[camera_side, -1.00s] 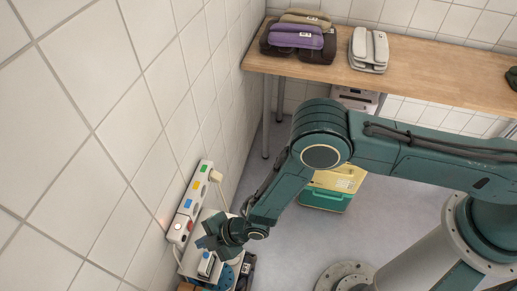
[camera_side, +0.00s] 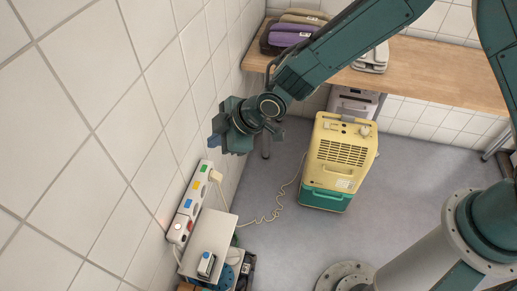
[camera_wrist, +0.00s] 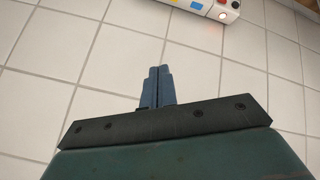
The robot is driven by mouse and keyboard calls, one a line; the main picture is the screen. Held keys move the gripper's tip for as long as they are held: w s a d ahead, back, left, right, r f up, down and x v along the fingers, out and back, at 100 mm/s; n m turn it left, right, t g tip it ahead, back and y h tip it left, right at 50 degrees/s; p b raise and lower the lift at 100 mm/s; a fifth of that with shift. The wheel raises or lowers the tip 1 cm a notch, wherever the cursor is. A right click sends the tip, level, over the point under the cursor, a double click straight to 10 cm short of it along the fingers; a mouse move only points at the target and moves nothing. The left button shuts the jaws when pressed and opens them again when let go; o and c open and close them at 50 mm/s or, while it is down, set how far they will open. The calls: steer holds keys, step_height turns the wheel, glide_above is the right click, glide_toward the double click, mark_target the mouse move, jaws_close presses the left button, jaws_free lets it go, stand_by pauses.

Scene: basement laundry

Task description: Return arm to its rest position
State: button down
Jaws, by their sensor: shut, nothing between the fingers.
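My gripper (camera_side: 216,134) is up beside the tiled wall, above the power strip and apart from it, in the side view. In the wrist view its two blue fingers (camera_wrist: 158,86) are together with nothing between them. The white power strip (camera_side: 190,208) with coloured switches is fixed along the wall, and its end shows at the top of the wrist view (camera_wrist: 215,8). A plug (camera_side: 215,175) sits in its upper end, with a cord running toward the yellow and green machine.
The yellow and green machine (camera_side: 340,160) stands on the grey floor. A wooden counter (camera_side: 440,75) at the back holds folded cloths (camera_side: 290,38). A small shelf (camera_side: 211,232) below the strip carries a small device (camera_side: 206,264).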

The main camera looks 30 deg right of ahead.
steer(key=s+d+r+m+h, duration=0.1)
steer(key=s+d+r+m, duration=0.2)
steer(key=d+r, duration=0.7)
steer(key=s+d+r+m+h, duration=0.2)
steer(key=s+d+r+m, duration=0.2)
steer(key=d+r, duration=0.55)
steer(key=s+d+r+m+h, duration=0.1)
steer(key=s+d+r+m, duration=0.1)
steer(key=s+d, duration=0.5)
steer(key=s+d+r+m+h, duration=0.1)
steer(key=s+d+m, duration=0.4)
steer(key=s, duration=0.9)
steer(key=d, duration=0.2)
steer(key=shift+s+d+r, duration=0.35)
steer(key=shift+d+r, duration=0.05)
